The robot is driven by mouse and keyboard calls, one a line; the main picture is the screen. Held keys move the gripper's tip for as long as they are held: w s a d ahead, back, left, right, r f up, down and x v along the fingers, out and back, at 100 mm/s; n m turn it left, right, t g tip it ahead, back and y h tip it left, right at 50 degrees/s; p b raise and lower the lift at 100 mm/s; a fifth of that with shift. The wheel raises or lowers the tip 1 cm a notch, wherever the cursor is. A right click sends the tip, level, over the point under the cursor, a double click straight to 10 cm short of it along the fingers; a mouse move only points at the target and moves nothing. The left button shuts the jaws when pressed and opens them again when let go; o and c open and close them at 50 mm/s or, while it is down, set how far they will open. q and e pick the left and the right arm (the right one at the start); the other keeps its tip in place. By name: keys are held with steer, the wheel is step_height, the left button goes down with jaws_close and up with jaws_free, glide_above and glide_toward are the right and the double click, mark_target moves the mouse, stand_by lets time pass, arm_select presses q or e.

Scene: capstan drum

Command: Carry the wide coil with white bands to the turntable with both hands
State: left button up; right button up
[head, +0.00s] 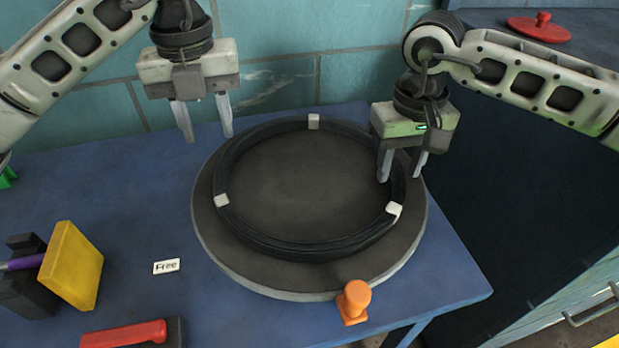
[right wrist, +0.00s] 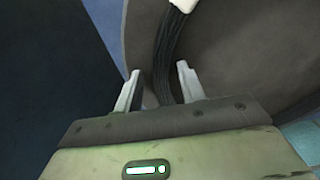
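The wide black coil with white bands (head: 255,237) lies flat on the round grey turntable (head: 225,253), near its middle. My left gripper (head: 208,138) is open and empty, above and apart from the coil at its back left. My right gripper (head: 402,180) is at the coil's right side with its fingers apart. In the right wrist view the coil strand (right wrist: 172,50) runs down between the two fingertips (right wrist: 160,85), with gaps seen beside it. The part of the coil under the right gripper is hidden in the head view.
An orange knob (head: 354,302) stands at the turntable's front edge. A yellow block (head: 71,265), a "Free" label (head: 166,266) and a red-handled tool (head: 125,335) lie at the left on the blue table (head: 130,215). A tiled wall (head: 290,75) stands close behind.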

steer(key=shift+r, duration=0.1)
arm_select(q)
step_height(320, 180, up, 4)
steer(key=shift+r, duration=0.1)
arm_select(e)
step_height(320, 180, up, 12)
stand_by(0.3)
stand_by(0.4)
